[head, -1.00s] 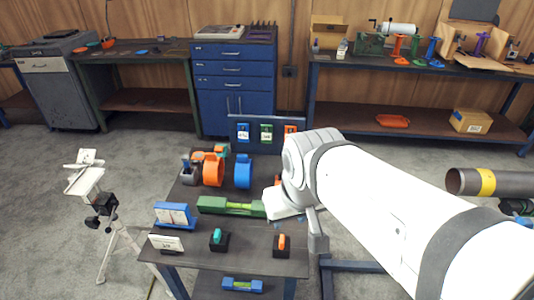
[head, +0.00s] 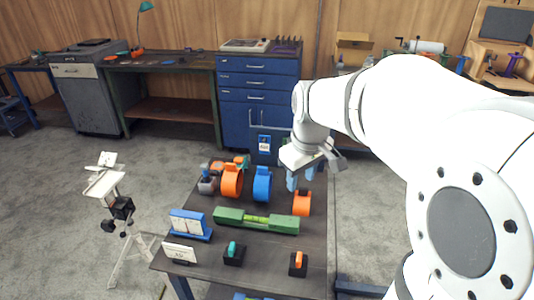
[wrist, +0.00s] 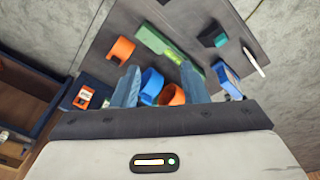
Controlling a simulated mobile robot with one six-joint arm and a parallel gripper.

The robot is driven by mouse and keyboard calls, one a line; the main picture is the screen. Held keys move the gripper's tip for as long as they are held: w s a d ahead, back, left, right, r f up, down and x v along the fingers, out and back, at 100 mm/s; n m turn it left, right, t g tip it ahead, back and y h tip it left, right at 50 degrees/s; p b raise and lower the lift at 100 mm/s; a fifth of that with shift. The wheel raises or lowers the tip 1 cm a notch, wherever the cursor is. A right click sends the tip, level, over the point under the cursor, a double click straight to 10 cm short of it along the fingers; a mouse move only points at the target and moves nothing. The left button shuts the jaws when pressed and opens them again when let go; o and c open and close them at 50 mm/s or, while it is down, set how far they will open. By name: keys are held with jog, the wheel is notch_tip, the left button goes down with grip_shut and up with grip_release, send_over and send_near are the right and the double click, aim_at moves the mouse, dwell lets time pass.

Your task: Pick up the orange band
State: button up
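A large orange band (head: 232,181) stands on the dark table beside a blue band (head: 262,184), left of my gripper. In the wrist view the orange band (wrist: 174,95) shows behind the blue band (wrist: 152,84), partly hidden. Another orange piece (head: 301,203), smaller in the head view, stands right of the blue band; it also shows in the wrist view (wrist: 121,50). My gripper (head: 301,179) is above the table's right part, fingers pointing down. In the wrist view my gripper (wrist: 158,74) has its two fingers wide apart, with nothing held.
A green spirit level (head: 256,220) lies in front of the bands. A blue display stand (head: 190,224), a white card (head: 180,252) and two small black holders stand near the front. A grey and blue item (head: 208,181) is left of the orange band. A blue drawer cabinet (head: 256,95) stands behind.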

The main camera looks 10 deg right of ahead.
jog(key=w+d+f+n+g+b, duration=0.1)
jog(key=w+d+f+n, duration=0.2)
jog(key=w, duration=0.4)
jog(key=w+d+f+n+b, duration=0.1)
jog(key=w+d+f+b, duration=0.1)
jog(key=w+f, duration=0.4)
jog(key=n+g+b, duration=0.1)
jog(key=n+b, duration=0.1)
jog(key=n, duration=0.3)
send_over(303, 188)
jog(key=f, duration=1)
jog(key=shift+s+f, duration=0.2)
jog(key=shift+f, duration=0.2)
jog(key=f+p, duration=0.1)
jog(key=f, duration=0.7)
jog(key=shift+w+p, duration=0.2)
jog(key=shift+p, duration=0.2)
jog(key=shift+r, duration=0.1)
grip_shut()
